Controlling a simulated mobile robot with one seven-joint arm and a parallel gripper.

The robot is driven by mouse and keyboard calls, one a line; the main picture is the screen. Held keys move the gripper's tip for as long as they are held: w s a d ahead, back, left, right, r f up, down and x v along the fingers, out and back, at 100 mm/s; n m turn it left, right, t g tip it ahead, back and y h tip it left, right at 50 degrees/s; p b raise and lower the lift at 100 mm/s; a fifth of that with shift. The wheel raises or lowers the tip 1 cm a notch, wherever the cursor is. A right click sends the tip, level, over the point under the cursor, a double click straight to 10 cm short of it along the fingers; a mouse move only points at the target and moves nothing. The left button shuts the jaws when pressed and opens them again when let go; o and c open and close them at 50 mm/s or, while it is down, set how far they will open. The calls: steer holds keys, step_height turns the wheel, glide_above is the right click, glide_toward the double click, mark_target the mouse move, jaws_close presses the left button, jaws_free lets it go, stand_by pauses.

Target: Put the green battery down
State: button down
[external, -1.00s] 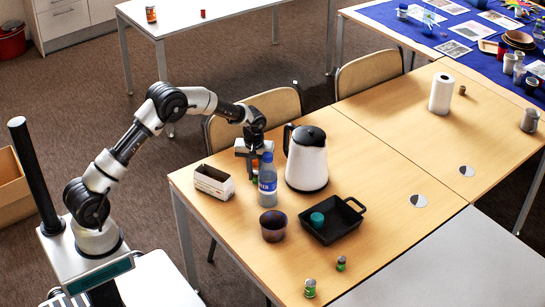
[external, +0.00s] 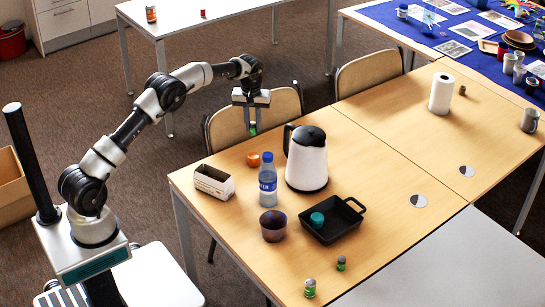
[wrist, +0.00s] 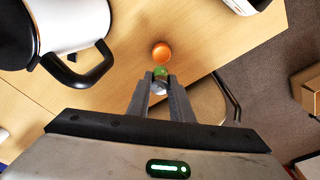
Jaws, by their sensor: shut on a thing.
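The green battery (wrist: 159,73) is small and sits between my fingertips in the wrist view. Its green end (external: 253,128) shows just below the fingers in the external view, and the fingers hide part of it. My gripper (external: 252,117) is shut on it and points downward. It is raised, in front of a chair back and near the back left edge of the wooden table (external: 385,195). An orange round object (external: 254,159) lies on that table, apart from the battery.
A black pan (external: 336,232) holds a teal object. Small green cylinders (external: 310,288) stand in front. The table's middle right is largely clear.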

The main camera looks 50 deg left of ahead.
step_height(320, 180, down, 10)
steer(key=shift+a+r+b, duration=0.1)
steer(key=shift+a+b, duration=0.05)
steer(key=shift+b, duration=0.55)
steer(key=shift+f, duration=0.2)
steer(key=c, duration=1.6)
jaws_free()
steer(key=shift+r, duration=0.1)
